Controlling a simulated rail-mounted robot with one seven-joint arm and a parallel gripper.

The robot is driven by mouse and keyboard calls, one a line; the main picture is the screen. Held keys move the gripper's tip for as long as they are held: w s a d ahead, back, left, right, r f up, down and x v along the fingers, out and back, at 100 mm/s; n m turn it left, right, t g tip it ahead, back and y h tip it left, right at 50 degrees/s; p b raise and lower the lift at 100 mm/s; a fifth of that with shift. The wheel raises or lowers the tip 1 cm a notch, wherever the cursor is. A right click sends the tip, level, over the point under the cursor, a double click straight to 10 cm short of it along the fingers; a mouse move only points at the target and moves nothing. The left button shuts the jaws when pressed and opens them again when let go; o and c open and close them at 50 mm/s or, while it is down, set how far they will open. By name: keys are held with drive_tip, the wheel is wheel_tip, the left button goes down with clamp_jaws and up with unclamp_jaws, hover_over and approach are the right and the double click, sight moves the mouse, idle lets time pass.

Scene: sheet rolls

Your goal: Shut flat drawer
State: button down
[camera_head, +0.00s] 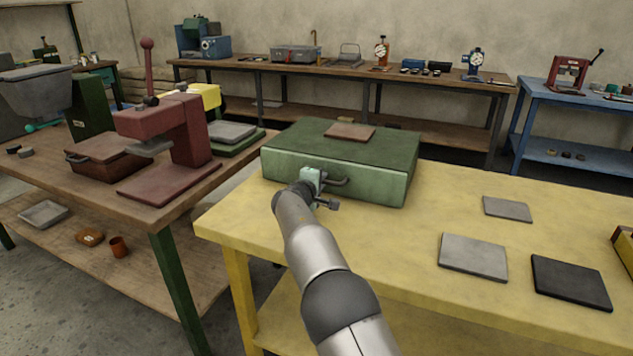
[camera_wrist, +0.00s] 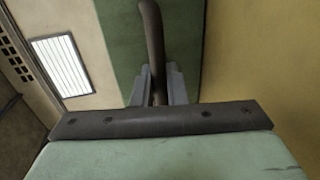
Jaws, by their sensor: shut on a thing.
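The flat drawer is a low green box (camera_head: 370,148) on the yellow table. Its pale green front (camera_head: 385,184) faces me and carries a dark bar handle (camera_head: 340,182). No gap shows between the front and the box. My gripper (camera_head: 318,188) is at the left part of this handle, close to the front. In the wrist view my gripper's fingers (camera_wrist: 158,88) are shut around the dark handle bar (camera_wrist: 151,40), with a green surface behind it. The left end of the handle is hidden by my gripper.
A brown plate (camera_head: 350,131) lies on top of the green box. Two grey plates (camera_head: 473,257) and a black plate (camera_head: 570,283) lie on the yellow table (camera_head: 400,235) to the right. A red press (camera_head: 175,140) stands on the wooden bench at left.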

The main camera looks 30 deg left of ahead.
drive_tip(key=shift+w+r, duration=0.1)
drive_tip(key=shift+r, duration=0.1)
drive_tip(key=c, duration=1.5)
unclamp_jaws()
drive_tip(key=shift+w+f, duration=0.1)
drive_tip(key=shift+c, duration=0.2)
drive_tip(key=shift+s, duration=0.4)
drive_tip(key=b+v, duration=0.2)
drive_tip(key=v, duration=1.4)
drive_tip(key=shift+s+b, duration=0.3)
drive_tip(key=shift+s, duration=0.05)
